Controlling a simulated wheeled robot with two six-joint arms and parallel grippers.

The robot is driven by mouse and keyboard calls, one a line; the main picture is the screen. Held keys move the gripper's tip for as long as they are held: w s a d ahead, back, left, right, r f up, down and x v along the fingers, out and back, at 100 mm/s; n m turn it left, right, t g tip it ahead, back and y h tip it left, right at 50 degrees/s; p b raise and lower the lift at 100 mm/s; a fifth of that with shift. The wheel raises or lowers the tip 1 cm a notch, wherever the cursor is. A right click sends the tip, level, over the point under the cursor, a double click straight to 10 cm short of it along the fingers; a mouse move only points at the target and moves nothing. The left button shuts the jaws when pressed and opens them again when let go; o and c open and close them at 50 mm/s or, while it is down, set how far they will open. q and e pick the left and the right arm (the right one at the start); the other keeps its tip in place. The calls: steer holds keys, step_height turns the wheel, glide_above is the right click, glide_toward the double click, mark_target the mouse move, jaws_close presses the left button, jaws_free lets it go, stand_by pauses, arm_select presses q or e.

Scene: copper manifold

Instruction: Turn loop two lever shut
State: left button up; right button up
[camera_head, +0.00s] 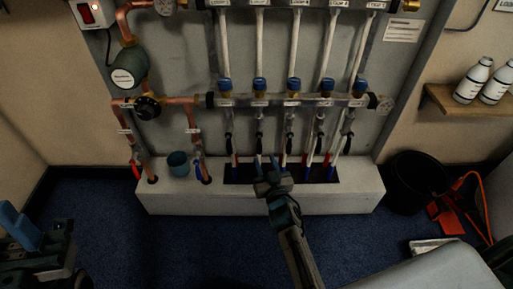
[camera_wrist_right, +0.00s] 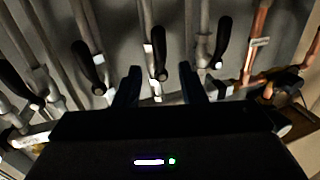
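The manifold has a row of black levers under its lower bar. The second lever from the left (camera_head: 258,141) hangs roughly upright; I take it as the loop two lever, though its label is too small to read. My right gripper (camera_head: 267,164) is just below it, in front of the white plinth. In the right wrist view a black lever (camera_wrist_right: 158,52), probably the same one, shows between the two fingers of my right gripper (camera_wrist_right: 160,82). The fingers are apart with nothing clamped; I cannot tell whether they touch it. My left gripper (camera_head: 38,238) is at the lower left, far from the manifold.
Neighbouring black levers (camera_head: 228,143) (camera_head: 289,142) hang close on both sides. Copper pipes (camera_head: 193,145) and a teal cup (camera_head: 178,164) are to the left. A white plinth (camera_head: 330,202) runs below. A black bucket (camera_head: 416,183) stands at right. The blue floor in front is clear.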

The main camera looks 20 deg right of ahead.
mark_target(260, 148)
steer(key=w+b, duration=0.1)
steer(key=w, duration=0.7)
steer(key=shift+d, duration=0.1)
steer(key=shift+c, duration=0.3)
jaws_close()
